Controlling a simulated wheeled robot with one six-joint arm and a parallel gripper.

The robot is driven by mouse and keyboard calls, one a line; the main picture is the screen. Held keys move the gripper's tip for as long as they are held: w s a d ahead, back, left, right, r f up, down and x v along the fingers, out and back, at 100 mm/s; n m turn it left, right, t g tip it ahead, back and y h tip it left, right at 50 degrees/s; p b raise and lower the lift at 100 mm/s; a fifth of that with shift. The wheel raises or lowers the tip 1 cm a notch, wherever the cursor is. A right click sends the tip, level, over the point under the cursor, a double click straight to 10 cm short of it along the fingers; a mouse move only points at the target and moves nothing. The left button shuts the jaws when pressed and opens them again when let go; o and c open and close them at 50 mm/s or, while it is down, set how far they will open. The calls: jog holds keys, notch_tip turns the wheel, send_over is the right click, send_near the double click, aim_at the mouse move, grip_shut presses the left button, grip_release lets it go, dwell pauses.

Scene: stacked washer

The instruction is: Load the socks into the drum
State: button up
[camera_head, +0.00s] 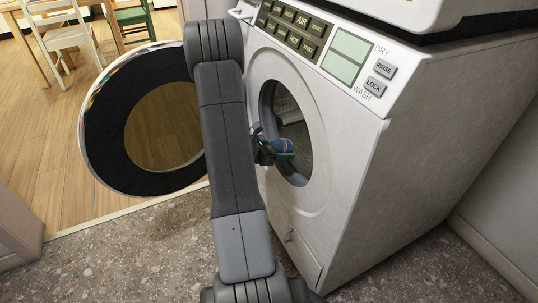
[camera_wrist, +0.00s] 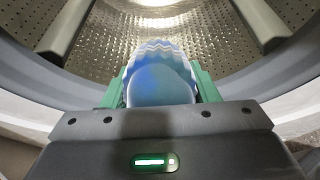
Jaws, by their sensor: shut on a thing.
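A blue sock with a pale zigzag band (camera_wrist: 160,80) is held between the green fingers of my gripper (camera_wrist: 160,85) in the wrist view. My gripper is shut on it. My gripper (camera_head: 268,150) is at that opening, partly hidden by my arm. The perforated metal drum (camera_wrist: 190,35) lies straight ahead of the sock in the wrist view, with its rim around the lower sides. The drum (camera_head: 293,115) shows dark inside the opening in the head view. No other sock is visible.
The washer's round door (camera_head: 95,130) stands wide open to the left, behind my arm. The white washer body (camera_head: 350,180) has a button panel (camera_head: 293,28) on top. Speckled floor (camera_head: 130,250) is clear in front. Chairs (camera_head: 58,35) stand far back left.

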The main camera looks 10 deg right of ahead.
aim_at(286, 140)
jog(key=w+d+b, duration=0.2)
jog(key=w+d, duration=0.3)
jog(key=d, duration=0.8)
jog(key=shift+d, duration=0.25)
jog(key=o, duration=1.1)
jog(key=shift+c, duration=0.2)
jog(key=shift+s, duration=0.1)
jog(key=p+v, duration=0.3)
jog(key=v, duration=0.9)
jog(key=shift+a+r, duration=0.25)
jog(key=shift+a, duration=0.05)
jog(key=shift+s+a+r, duration=0.15)
jog(key=shift+s+a, duration=0.1)
jog(key=shift+a, duration=0.25)
